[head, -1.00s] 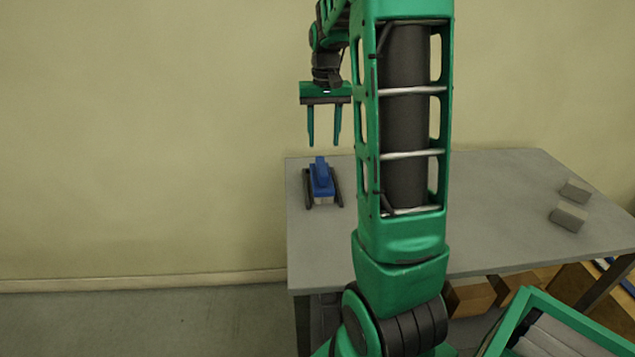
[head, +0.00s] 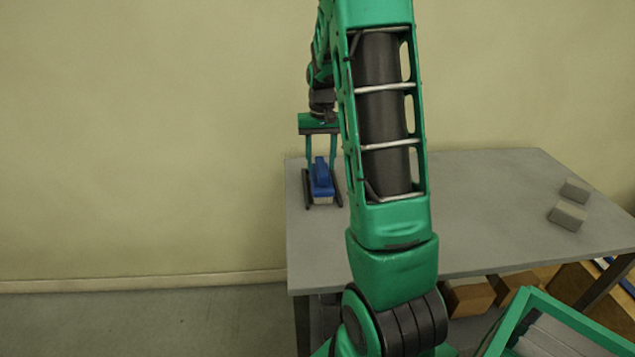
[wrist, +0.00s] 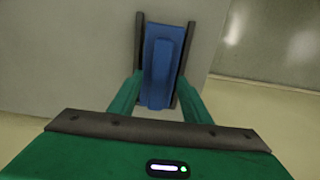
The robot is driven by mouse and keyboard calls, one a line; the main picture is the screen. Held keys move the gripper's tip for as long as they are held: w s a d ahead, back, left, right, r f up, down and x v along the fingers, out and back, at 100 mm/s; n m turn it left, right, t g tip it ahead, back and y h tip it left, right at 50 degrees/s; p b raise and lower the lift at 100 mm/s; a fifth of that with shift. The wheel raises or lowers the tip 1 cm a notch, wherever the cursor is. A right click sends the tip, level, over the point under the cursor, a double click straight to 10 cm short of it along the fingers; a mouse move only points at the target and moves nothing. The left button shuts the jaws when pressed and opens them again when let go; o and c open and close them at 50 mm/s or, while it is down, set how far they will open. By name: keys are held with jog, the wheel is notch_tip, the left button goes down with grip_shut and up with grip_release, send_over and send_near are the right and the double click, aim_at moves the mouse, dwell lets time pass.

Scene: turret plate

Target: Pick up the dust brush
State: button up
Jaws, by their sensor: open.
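The dust brush (head: 321,180) is blue on top with pale bristles below. In the wrist view the fingers of my gripper (wrist: 157,90) lie one on each side of the brush's near end. I cannot tell whether they touch it.
The grey table (head: 480,200) is mostly clear in its middle. Two grey blocks (head: 568,215) (head: 576,190) lie at its right side. Brown boxes (head: 468,297) stand under the table. A plain wall (head: 150,130) rises behind it.

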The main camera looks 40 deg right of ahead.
jog(key=shift+f, duration=1.05)
grip_shut()
jog(key=shift+r, duration=0.1)
jog(key=shift+r, duration=0.5)
notch_tip(320, 180, up, 3)
jog(key=shift+s+a+r, duration=0.1)
jog(key=shift+s+r, duration=0.05)
jog(key=shift+r, duration=0.05)
jog(key=s+a+r, duration=0.5)
jog(key=s+r, duration=0.1)
jog(key=s, duration=0.4)
jog(key=shift+r, duration=0.25)
